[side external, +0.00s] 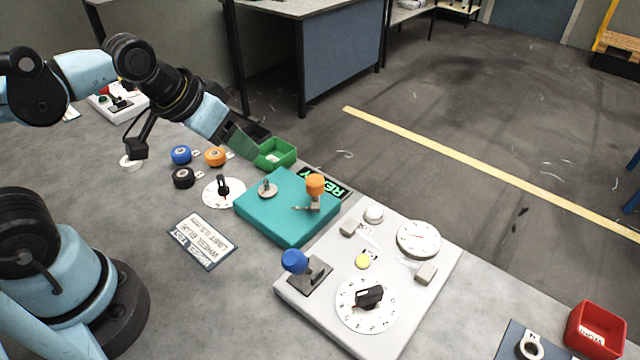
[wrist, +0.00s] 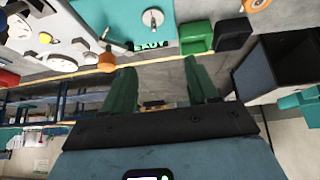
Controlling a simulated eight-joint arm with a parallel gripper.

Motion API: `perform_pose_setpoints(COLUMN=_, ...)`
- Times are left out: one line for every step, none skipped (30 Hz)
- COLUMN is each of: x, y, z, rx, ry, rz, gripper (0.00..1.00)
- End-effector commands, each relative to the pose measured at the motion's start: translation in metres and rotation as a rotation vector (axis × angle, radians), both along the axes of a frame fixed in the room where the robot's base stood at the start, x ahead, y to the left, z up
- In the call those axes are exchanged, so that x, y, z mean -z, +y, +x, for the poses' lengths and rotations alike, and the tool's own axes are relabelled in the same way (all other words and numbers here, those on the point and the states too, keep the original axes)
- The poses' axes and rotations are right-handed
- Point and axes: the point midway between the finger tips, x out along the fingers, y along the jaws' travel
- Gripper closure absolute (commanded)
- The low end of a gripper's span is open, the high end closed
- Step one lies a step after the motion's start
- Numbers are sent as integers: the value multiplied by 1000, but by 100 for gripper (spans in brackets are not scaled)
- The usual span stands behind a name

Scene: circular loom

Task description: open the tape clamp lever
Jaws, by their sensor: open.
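A teal block (side external: 275,222) on the table carries a short lever with an orange knob (side external: 315,185) and a small round grey post (side external: 267,189). The knob stands up above the block. In the wrist view the teal block (wrist: 190,12) is at the top and the orange knob (wrist: 107,62) is left of my fingers. A second lever with a blue knob (side external: 294,261) stands on the light grey panel (side external: 330,318). I cannot tell which lever is the tape clamp's. My gripper (side external: 248,146) is open and empty above the table, behind the teal block, apart from both levers.
A green bin (side external: 276,153) lies close to my fingertips in the side view. Blue, orange and black rolls (side external: 183,178) sit to the left. The panel holds a dial gauge (side external: 418,238) and a black rotary knob (side external: 369,296). A red bin (side external: 596,330) is at far right.

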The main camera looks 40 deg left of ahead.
Motion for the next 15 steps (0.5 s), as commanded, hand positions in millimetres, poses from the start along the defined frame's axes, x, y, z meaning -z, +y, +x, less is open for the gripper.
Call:
perform_pose_setpoints(x=2, y=6, z=-2, rx=-10, ry=-17, rz=7, gripper=41)
perform_pose_setpoints(x=3, y=8, z=-2, rx=-12, ry=-25, rz=10, gripper=41)
perform_pose_setpoints(x=4, y=11, z=-3, rx=-16, ry=-35, rz=15, gripper=41)
perform_pose_setpoints(x=4, y=13, z=-3, rx=-19, ry=-42, rz=18, gripper=41)
perform_pose_setpoints(x=5, y=14, z=-4, rx=-22, ry=-48, rz=20, gripper=41)
perform_pose_setpoints(x=5, y=16, z=-4, rx=-24, ry=-54, rz=23, gripper=41)
perform_pose_setpoints(x=5, y=17, z=-4, rx=-24, ry=-58, rz=25, gripper=41)
perform_pose_setpoints(x=6, y=18, z=-4, rx=-25, ry=-60, rz=26, gripper=41)
perform_pose_setpoints(x=6, y=18, z=-5, rx=-25, ry=-63, rz=28, gripper=41)
perform_pose_setpoints(x=6, y=19, z=-5, rx=-25, ry=-64, rz=29, gripper=41)
perform_pose_setpoints(x=6, y=19, z=-5, rx=-26, ry=-65, rz=29, gripper=41)
perform_pose_setpoints(x=6, y=19, z=-5, rx=-26, ry=-66, rz=29, gripper=41)
perform_pose_setpoints(x=6, y=19, z=-5, rx=-26, ry=-66, rz=29, gripper=41)
perform_pose_setpoints(x=6, y=19, z=-5, rx=-26, ry=-66, rz=29, gripper=41)
perform_pose_setpoints(x=6, y=19, z=-5, rx=-26, ry=-66, rz=29, gripper=41)
